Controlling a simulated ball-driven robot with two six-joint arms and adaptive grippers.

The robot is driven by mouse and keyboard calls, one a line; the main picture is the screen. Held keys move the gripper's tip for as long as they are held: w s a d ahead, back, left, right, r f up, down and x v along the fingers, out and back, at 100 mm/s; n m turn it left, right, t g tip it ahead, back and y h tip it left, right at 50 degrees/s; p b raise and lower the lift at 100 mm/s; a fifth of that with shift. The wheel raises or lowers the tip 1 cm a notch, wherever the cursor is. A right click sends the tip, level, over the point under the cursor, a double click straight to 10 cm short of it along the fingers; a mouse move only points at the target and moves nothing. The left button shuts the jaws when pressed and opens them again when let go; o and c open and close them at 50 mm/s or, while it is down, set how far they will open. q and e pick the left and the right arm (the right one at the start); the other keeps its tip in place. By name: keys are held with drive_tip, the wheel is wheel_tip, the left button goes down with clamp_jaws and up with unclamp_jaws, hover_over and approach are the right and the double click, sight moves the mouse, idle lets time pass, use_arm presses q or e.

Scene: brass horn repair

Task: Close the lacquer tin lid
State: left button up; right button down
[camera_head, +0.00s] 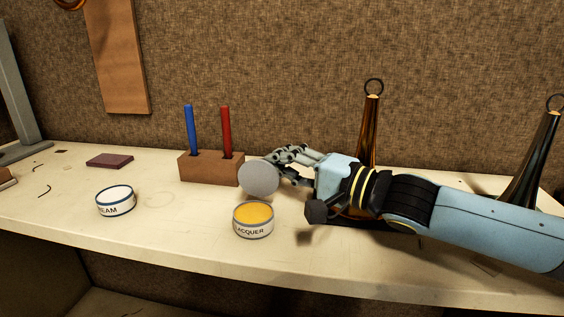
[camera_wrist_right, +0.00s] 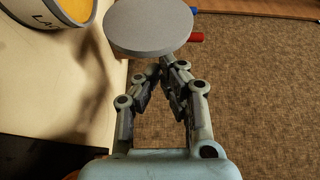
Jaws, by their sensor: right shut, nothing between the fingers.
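The lacquer tin (camera_head: 253,228) stands open on the bench, with a white label and yellow-orange contents. Part of it shows at the top left of the right wrist view (camera_wrist_right: 52,18). Its round grey lid (camera_head: 259,179) is raised on edge just behind the tin's rim; whether a hinge joins them is hidden. My right gripper (camera_head: 278,157) is at the lid's right and back side, above the bench, fingers shut and empty. In the right wrist view the lid (camera_wrist_right: 148,27) lies just beyond the fingertips (camera_wrist_right: 165,68) and partly covers them; contact is unclear. My left gripper is not in view.
A tin marked "EAM" (camera_head: 115,202) stands to the left. A wooden block (camera_head: 208,169) holding a blue and a red stick is behind the lid. Two dark horn-like cones (camera_head: 371,130) (camera_head: 530,160) stand at the right, behind my arm. The bench front is clear.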

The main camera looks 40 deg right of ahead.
sight(272, 178)
drive_tip(key=shift+s+a+r+n+t+p, duration=0.15)
drive_tip(key=shift+n+t+p, duration=0.15)
drive_tip(key=shift+n+p, duration=0.2)
drive_tip(key=shift+r+n+p, duration=0.1)
drive_tip(key=shift+n+p, duration=0.45)
drive_tip(key=shift+n, duration=0.05)
drive_tip(key=shift+a+t, duration=0.1)
drive_tip(key=shift+t, duration=0.2)
drive_tip(key=r+p, duration=0.1)
drive_tip(key=p, duration=0.1)
drive_tip(key=shift+s+a+n+y+p, duration=0.3)
drive_tip(key=shift+s+a+n, duration=0.05)
drive_tip(key=shift+n, duration=0.05)
drive_tip(key=n, duration=0.1)
drive_tip(key=s+a+n+y, duration=0.1)
drive_tip(key=n, duration=0.1)
drive_tip(key=shift+r+t, duration=0.1)
drive_tip(key=shift+t, duration=0.3)
drive_tip(key=shift+s+a+r+p, duration=0.15)
drive_tip(key=shift+s+a+p, duration=0.6)
drive_tip(key=shift+a, duration=0.3)
drive_tip(key=shift+s+a+f+p, duration=0.4)
drive_tip(key=shift+s+a+p, duration=0.15)
drive_tip(key=shift+s+a, duration=0.25)
